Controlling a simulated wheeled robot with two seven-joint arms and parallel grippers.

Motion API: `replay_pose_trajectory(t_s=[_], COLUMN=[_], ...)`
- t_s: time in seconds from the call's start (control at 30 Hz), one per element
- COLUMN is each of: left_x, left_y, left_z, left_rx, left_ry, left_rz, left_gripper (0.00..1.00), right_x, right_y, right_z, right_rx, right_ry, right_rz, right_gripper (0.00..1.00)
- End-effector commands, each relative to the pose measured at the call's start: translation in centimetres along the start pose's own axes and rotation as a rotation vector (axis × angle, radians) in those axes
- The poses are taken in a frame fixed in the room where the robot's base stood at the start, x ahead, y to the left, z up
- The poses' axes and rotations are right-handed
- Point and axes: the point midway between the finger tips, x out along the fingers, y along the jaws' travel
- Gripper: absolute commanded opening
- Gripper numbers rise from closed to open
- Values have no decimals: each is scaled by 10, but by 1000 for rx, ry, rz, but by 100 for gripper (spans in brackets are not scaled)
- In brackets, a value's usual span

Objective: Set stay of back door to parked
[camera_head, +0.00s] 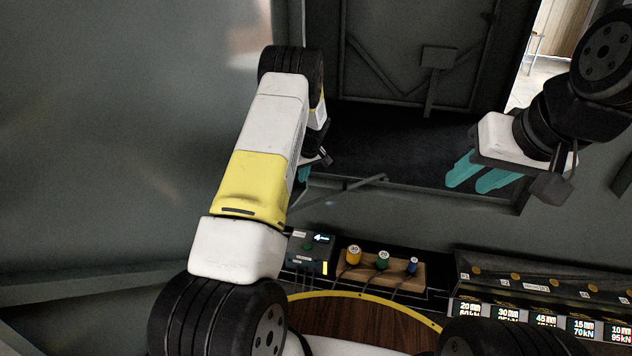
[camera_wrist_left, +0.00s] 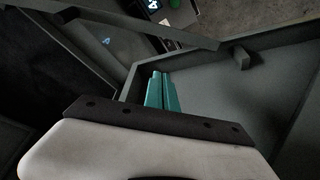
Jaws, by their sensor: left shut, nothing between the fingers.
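A thin dark bar that looks like the stay (camera_head: 350,187) slants across the opening below the dark panel in the head view. A long bar, probably the same stay, crosses the top of the left wrist view (camera_wrist_left: 165,30). My left gripper (camera_head: 304,173) is mostly hidden behind my left arm. Its teal fingers (camera_wrist_left: 160,77) are together and empty, a little short of the bar in the wrist view. My right gripper (camera_head: 474,178) is apart from the bar at right, with its teal fingers spread and empty. Which panel is the back door, I cannot tell.
A dark braced panel (camera_head: 410,50) stands at the back, and a large grey panel (camera_head: 120,130) fills the left. Below are a small box with a display (camera_head: 308,255), a wooden block with coloured knobs (camera_head: 400,272) and a row of labelled bins (camera_head: 540,290).

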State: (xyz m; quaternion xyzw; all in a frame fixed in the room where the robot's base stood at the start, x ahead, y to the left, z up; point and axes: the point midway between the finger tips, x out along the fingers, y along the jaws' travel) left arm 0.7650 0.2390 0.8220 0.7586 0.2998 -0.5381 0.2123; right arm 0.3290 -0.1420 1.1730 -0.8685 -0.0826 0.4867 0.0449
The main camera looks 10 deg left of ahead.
Motion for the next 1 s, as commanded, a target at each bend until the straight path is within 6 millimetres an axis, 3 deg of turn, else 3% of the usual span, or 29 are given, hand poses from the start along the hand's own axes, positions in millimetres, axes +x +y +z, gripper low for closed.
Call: replay_pose_trajectory(t_s=[0.37, 0.9, 1.0], left_x=[7, 102, 95], left_y=[0, 0, 1], left_z=[0, 1, 12], left_rx=[1, 0, 4], left_ry=[-1, -1, -1], left_rz=[0, 0, 1], left_gripper=[0, 0, 0], right_x=[0, 0, 0], right_y=[0, 0, 0], right_z=[0, 0, 0], right_rx=[0, 0, 0], right_ry=[0, 0, 0], right_rz=[0, 0, 0], right_gripper=[36, 36, 36])
